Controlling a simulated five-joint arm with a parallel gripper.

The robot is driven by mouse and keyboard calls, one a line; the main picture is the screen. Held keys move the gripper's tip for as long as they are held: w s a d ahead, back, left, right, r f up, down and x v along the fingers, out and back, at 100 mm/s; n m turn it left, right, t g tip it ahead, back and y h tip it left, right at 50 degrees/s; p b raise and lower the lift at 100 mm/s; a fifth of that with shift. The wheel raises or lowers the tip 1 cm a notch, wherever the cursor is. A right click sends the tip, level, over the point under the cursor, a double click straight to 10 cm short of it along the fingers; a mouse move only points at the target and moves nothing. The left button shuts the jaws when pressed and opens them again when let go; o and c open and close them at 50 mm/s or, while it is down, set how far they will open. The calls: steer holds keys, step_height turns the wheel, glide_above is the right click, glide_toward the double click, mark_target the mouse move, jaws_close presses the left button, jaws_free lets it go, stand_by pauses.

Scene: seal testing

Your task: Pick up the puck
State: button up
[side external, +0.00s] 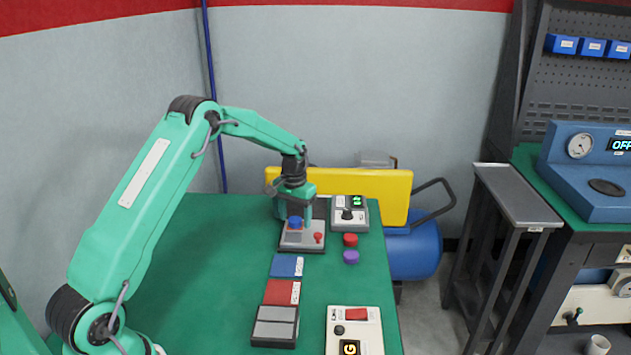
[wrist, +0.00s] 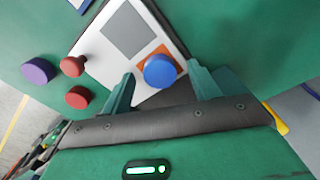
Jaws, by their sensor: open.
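The puck is not named by colour; a blue puck (wrist: 159,71) sits over an orange square on a light-faced test unit (wrist: 113,50). In the side view the blue puck (side external: 295,222) shows at the unit's far left part. My gripper (wrist: 161,68) is open, with one finger on either side of the blue puck and visible gaps between. It also shows from the side (side external: 294,221), pointing down over the unit. A red puck (side external: 350,239) and a purple puck (side external: 351,257) lie on the green table, right of the unit.
A red knob (side external: 318,237) stands on the unit, near my gripper. A grey control box (side external: 350,213) is behind to the right. The table's left is clear.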

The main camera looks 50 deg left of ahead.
mark_target(296, 220)
steer(key=c, duration=1.1)
steer(key=shift+c, duration=0.2)
steer(key=shift+r, duration=0.15)
steer(key=shift+r, duration=0.5)
steer(key=r, duration=0.3)
steer(key=shift+d+r, duration=0.15)
steer(key=shift+d, duration=0.05)
steer(key=d+r, duration=0.2)
steer(key=d, duration=0.1)
steer(key=s+d+r, duration=0.1)
steer(key=d+r, duration=0.1)
steer(key=d, duration=0.2)
steer(key=s+d+r, duration=0.1)
steer(key=d+r, duration=0.1)
steer(key=d, duration=0.2)
steer(key=shift+s+r, duration=0.2)
steer(key=shift+r, duration=0.05)
